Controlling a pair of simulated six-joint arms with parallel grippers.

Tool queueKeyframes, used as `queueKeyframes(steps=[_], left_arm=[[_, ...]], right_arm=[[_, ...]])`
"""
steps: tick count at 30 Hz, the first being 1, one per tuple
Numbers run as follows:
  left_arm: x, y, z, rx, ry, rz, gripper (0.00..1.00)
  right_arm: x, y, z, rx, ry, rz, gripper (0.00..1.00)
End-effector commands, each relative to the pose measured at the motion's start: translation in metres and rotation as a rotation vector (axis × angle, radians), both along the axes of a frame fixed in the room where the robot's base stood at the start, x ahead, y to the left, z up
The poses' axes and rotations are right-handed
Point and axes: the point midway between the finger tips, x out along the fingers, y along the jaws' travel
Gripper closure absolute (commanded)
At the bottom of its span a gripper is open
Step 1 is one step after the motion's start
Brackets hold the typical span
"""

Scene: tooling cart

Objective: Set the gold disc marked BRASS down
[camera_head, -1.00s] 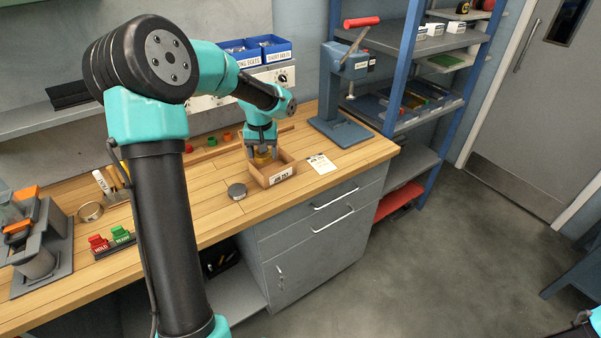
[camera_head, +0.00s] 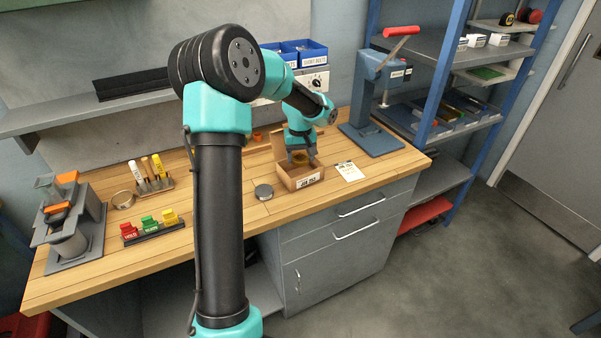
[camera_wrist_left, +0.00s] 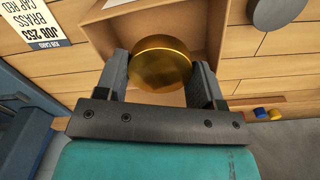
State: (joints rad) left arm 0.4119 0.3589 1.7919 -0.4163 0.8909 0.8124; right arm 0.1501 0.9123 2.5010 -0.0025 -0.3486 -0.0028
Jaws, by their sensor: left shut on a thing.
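The gold disc (camera_wrist_left: 160,66) sits between the two fingers of my left gripper (camera_wrist_left: 162,82) in the left wrist view; no marking on it is legible. My left gripper (camera_head: 301,158) is shut on the disc, pointing down at the open cardboard box (camera_head: 303,182) on the bench. Whether the disc touches the box floor I cannot tell. A job card (camera_head: 349,171) lies right of the box; in the wrist view the card (camera_wrist_left: 33,22) reads JOB 253, BRASS, CAP RED. My right gripper is out of view.
A grey disc (camera_head: 264,191) lies left of the box; it also shows in the wrist view (camera_wrist_left: 275,12). Coloured labelled blocks (camera_head: 149,225), a pen rack (camera_head: 151,180) and a ring (camera_head: 123,200) stand farther left. A blue press (camera_head: 371,105) stands behind right.

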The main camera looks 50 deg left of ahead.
Motion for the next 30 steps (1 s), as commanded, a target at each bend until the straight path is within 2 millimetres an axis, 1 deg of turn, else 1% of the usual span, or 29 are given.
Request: queueKeyframes(steps=[1,3,5,17,20,25,27,30], left_arm=[[0.0,0.0,-0.008,0.0,0.0,0.001,0.78],[0.0,0.0,-0.018,0.0,0.001,0.001,0.78],[0.0,0.0,-0.023,0.001,-0.001,0.0,0.78],[0.0,0.0,-0.028,0.001,-0.002,0.0,0.78],[0.0,0.0,-0.038,0.0,-0.001,0.0,0.78],[0.0,0.0,-0.059,0.001,0.001,0.0,0.78],[0.0,0.0,-0.063,0.001,-0.001,0.0,0.78],[0.0,0.0,-0.064,0.002,-0.003,0.0,0.78]], right_arm=[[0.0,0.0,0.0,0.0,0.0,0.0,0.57],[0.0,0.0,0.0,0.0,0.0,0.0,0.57],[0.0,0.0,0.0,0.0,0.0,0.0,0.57],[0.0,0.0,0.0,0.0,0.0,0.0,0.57],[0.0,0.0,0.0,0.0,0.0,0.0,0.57],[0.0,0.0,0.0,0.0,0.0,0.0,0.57],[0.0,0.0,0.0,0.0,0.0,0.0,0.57],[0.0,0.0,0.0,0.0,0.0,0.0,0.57]])
